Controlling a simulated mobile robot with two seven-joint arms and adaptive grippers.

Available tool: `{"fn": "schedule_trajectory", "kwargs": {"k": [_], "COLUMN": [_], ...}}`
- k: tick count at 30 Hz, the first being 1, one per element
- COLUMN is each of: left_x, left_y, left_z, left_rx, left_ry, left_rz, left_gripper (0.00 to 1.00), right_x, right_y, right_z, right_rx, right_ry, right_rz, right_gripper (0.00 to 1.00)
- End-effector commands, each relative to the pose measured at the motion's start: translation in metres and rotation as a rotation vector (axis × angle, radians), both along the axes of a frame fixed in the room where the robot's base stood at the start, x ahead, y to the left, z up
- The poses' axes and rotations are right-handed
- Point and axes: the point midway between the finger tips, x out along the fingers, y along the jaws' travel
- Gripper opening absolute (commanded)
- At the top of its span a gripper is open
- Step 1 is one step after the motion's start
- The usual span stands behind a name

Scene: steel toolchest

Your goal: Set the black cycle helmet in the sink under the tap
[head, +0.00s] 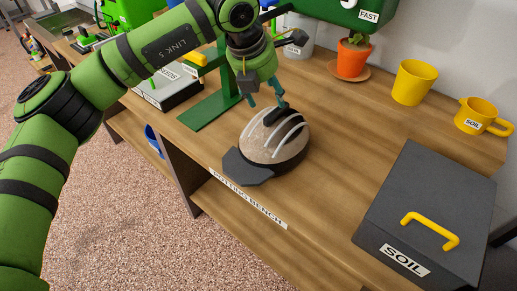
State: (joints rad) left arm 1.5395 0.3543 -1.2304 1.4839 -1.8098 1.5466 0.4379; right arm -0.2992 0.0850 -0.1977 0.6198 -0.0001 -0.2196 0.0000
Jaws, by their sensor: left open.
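The cycle helmet (273,145) sits on the wooden bench near its front edge. Its top looks pale and speckled, with dark slots between light ribs, and it has a black rim and a dark peak at the front left. My left gripper (266,102) is open, fingers pointing down, just above the back of the helmet. One fingertip is close to the helmet top; I cannot tell whether it touches. A grey metal basin (58,24), which looks like the sink, is at the far top left, partly cut off. I cannot make out a tap. My right gripper is out of view.
A dark soil box (425,190) with a yellow handle stands at right. A yellow pot (414,82), yellow mug (476,117) and potted plant (350,57) line the back. A green stand (212,108) and grey seed box (165,90) are left of the helmet.

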Motion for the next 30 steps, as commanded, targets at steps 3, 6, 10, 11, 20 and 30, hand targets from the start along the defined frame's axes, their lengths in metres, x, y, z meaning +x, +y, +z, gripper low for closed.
{"fn": "schedule_trajectory", "kwargs": {"k": [3, 6, 10, 11, 20, 30], "left_x": [0.004, 0.007, 0.012, 0.014, 0.025, 0.025], "left_y": [-0.003, -0.005, -0.009, -0.010, -0.016, -0.016], "left_z": [-0.008, -0.016, -0.030, -0.035, -0.064, -0.064], "left_rx": [-0.007, -0.008, -0.007, -0.006, -0.007, -0.007], "left_ry": [0.005, 0.006, 0.007, 0.008, 0.004, 0.002], "left_rz": [0.023, 0.023, 0.021, 0.021, 0.019, 0.019], "left_gripper": [0.58, 0.58, 0.58, 0.58, 0.58, 0.00], "right_x": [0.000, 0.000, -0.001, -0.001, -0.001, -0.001], "right_y": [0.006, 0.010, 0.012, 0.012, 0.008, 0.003], "right_z": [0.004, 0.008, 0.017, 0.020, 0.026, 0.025], "right_rx": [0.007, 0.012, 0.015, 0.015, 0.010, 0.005], "right_ry": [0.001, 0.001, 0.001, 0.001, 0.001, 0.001], "right_rz": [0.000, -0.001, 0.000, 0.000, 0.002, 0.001], "right_gripper": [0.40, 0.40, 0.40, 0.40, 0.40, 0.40]}}
